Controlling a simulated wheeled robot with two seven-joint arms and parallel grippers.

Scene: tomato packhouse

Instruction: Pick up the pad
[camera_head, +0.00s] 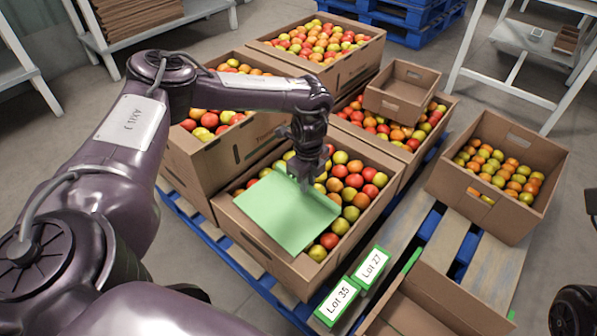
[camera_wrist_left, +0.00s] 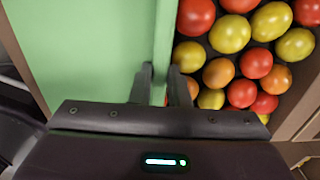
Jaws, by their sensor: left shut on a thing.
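The pad (camera_head: 283,215) is a flat light green sheet. It lies tilted over the left part of an open cardboard crate (camera_head: 262,240) of red, orange and yellow-green tomatoes, reaching over the crate's near left wall. My left gripper (camera_head: 306,182) points down at the pad's far right edge and is shut on it. In the left wrist view, the pad (camera_wrist_left: 85,45) fills the left side, and its edge runs between the two dark fingers of the left gripper (camera_wrist_left: 163,88). Whether the pad still rests on the tomatoes is unclear. My right gripper is not in view.
More tomato crates stand behind, with an empty small box (camera_head: 402,92) on one. A separate tomato crate (camera_head: 540,180) stands at the right. Green-edged cards (camera_head: 338,301) marked Lot 35 and Lot 27 are at the front, beside an empty carton (camera_head: 440,300).

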